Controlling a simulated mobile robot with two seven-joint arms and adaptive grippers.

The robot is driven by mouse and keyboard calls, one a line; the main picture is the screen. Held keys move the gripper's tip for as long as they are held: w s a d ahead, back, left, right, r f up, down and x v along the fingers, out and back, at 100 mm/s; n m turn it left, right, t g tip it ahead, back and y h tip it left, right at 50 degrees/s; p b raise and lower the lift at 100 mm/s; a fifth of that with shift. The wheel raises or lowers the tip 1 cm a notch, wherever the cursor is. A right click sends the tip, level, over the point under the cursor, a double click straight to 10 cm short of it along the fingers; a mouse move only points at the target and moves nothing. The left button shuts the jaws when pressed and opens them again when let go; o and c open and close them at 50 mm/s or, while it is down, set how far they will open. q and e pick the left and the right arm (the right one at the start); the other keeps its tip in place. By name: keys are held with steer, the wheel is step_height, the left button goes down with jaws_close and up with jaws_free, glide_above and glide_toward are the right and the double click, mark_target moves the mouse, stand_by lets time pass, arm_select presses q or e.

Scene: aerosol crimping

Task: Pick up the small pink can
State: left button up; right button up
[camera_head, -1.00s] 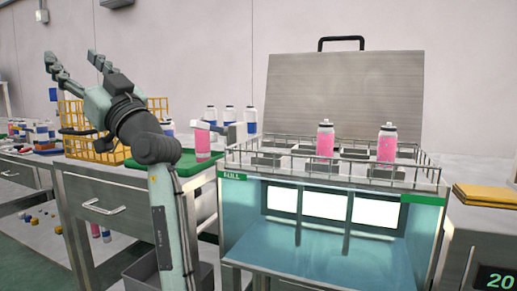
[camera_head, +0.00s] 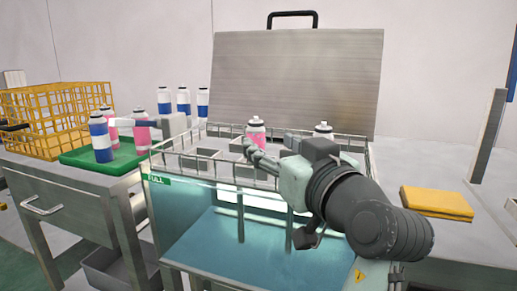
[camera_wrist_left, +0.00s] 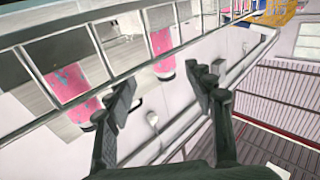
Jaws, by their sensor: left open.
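Two pink cans with white tops stand in the wire rack on top of the water bath. The left one (camera_head: 256,127) shows its top and upper body just behind my gripper's fingers. The right one (camera_head: 323,130) is mostly hidden behind my gripper. In the left wrist view two pink cans (camera_wrist_left: 68,82) (camera_wrist_left: 162,45) show beyond the rack's rail. Which one is the small can is hard to tell. My left gripper (camera_head: 268,142) is open and empty at the rack's front rail; its spread fingers also show in the left wrist view (camera_wrist_left: 160,88). My right gripper is out of view.
The wire rack (camera_head: 190,162) has thin rails around its compartments. A green tray (camera_head: 75,156) on the left holds pink and blue-white cans, with a yellow basket (camera_head: 45,118) behind. A grey panel (camera_head: 295,75) rises behind the rack. A yellow cloth (camera_head: 437,202) lies at right.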

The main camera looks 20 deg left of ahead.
mark_target(259, 137)
arm_select(q)
steer(key=x, duration=0.3)
steer(key=p+x, duration=0.1)
steer(key=x, duration=0.1)
steer(key=shift+w+a+r, duration=0.1)
steer(key=shift+a+r, duration=0.05)
steer(key=shift+a, duration=0.35)
steer(key=shift+w+a, duration=0.3)
steer(key=shift+w, duration=0.15)
jaws_close()
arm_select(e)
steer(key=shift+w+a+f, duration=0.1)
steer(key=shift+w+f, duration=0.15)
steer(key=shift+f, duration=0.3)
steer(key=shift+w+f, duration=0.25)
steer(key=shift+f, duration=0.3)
